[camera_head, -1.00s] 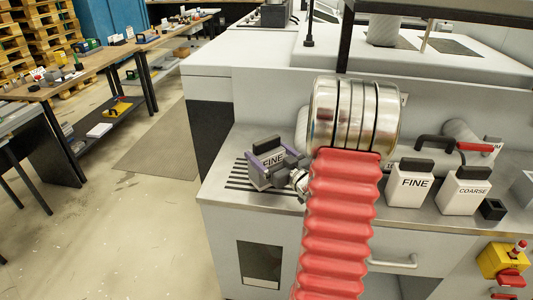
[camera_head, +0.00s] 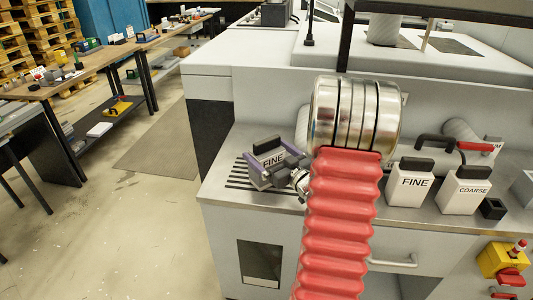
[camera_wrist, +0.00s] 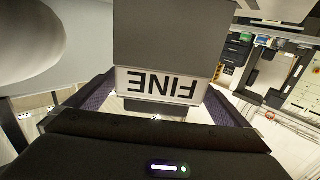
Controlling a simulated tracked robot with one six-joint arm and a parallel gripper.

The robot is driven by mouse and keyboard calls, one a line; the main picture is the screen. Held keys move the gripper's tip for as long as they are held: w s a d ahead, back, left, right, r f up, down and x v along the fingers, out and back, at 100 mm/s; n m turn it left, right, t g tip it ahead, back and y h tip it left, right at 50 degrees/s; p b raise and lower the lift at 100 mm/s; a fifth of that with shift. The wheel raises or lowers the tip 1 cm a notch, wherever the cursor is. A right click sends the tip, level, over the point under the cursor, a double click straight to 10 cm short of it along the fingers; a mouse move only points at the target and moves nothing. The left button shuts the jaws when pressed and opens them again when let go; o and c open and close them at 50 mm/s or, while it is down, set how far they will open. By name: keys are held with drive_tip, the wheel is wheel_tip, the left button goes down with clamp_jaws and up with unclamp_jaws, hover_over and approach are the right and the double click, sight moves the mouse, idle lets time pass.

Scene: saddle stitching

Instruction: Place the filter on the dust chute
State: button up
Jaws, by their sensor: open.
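A filter labelled FINE (camera_head: 269,153), white with a dark top, sits over the dark-slotted grille (camera_head: 234,180) at the left end of the grey machine ledge. I take the grille to be the dust chute. My gripper (camera_head: 273,172) is open, with its purple-lined jaws on either side of this filter. The filter's lower part is hidden by the gripper, so its exact seating on the slots cannot be told. In the wrist view the filter (camera_wrist: 164,40) is between the spread purple pads, its label upside down.
A second FINE filter (camera_head: 410,188) and a COARSE filter (camera_head: 465,192) stand on the ledge to the right. A small black block (camera_head: 492,209) is beside them. A red-and-black handle (camera_head: 455,146) juts from the wall behind. A yellow switch box (camera_head: 501,262) is lower right.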

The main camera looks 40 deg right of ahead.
drive_tip(key=s+a, duration=0.1)
drive_tip(key=s, duration=1)
drive_tip(key=shift+s+a, duration=0.25)
drive_tip(key=shift+s, duration=0.1)
drive_tip(key=w+a+r+g+h, duration=0.1)
drive_tip(key=w, duration=0.1)
drive_tip(key=w+a+r+g, duration=0.1)
drive_tip(key=w, duration=0.1)
drive_tip(key=w+a+r+g+h, duration=0.1)
drive_tip(key=w+g, duration=0.1)
drive_tip(key=w, duration=0.1)
drive_tip(key=shift+a+r+n+h, duration=0.15)
drive_tip(key=shift+a+n+h, duration=0.05)
drive_tip(key=shift+n+h, duration=0.1)
drive_tip(key=s+a+r+g+y, duration=0.1)
drive_tip(key=s+a+r+g, duration=0.15)
drive_tip(key=a, duration=0.75)
drive_tip(key=s+a+r+g, duration=0.2)
drive_tip(key=s+a+g, duration=0.15)
drive_tip(key=a, duration=0.65)
drive_tip(key=s+a+g+y, duration=0.2)
drive_tip(key=s+a+y, duration=0.1)
drive_tip(key=s+a, duration=0.7)
drive_tip(key=a, duration=0.2)
drive_tip(key=shift+s+a+f+n+y, duration=0.2)
drive_tip(key=shift+a+n+y, duration=0.1)
drive_tip(key=shift+n+y, duration=0.1)
